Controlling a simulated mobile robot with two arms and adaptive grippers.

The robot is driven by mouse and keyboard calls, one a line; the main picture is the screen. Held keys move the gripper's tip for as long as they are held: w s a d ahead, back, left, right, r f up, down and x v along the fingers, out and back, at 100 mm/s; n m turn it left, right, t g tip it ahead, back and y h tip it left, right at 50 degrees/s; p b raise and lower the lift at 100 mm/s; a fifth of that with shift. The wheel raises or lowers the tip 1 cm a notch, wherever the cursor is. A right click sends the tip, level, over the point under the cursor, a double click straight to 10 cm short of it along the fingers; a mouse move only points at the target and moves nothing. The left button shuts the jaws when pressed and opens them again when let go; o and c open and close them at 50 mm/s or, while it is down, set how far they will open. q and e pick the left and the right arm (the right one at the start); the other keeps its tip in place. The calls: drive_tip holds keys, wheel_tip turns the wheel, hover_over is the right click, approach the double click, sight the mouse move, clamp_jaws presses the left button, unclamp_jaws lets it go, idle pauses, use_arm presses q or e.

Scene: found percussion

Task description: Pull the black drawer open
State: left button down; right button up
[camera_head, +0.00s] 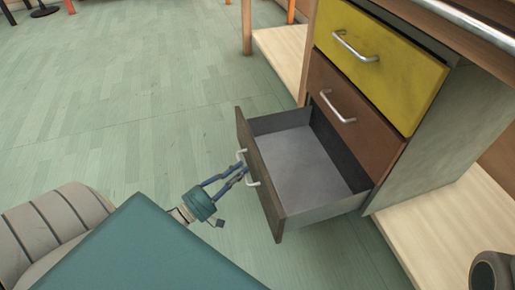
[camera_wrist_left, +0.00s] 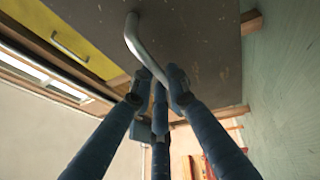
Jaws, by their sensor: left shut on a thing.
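The black drawer (camera_head: 259,172) is the lowest in the cabinet and stands well out, its empty grey inside (camera_head: 308,165) showing in the head view. Its dark front also shows in the left wrist view (camera_wrist_left: 205,50). A silver bar handle (camera_wrist_left: 138,45) is on that front. My left gripper (camera_head: 243,172) is at the handle, its blue fingers shut on it. In the left wrist view the fingertips (camera_wrist_left: 158,80) meet around the lower end of the handle. My right gripper is not in view.
Above are a brown drawer (camera_head: 340,105) and a yellow drawer (camera_head: 385,60), both shut, with silver handles. A pale wooden board (camera_head: 285,55) lies beyond the cabinet. Green floor (camera_head: 130,90) left of the drawer is clear. A dark round object (camera_head: 492,270) is at the lower right.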

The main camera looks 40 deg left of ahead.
use_arm(q)
drive_tip(key=shift+s+a, duration=0.5)
drive_tip(key=shift+s, duration=0.2)
drive_tip(key=c, duration=1.7)
unclamp_jaws()
drive_tip(key=shift+o, duration=0.2)
drive_tip(key=v, duration=1.2)
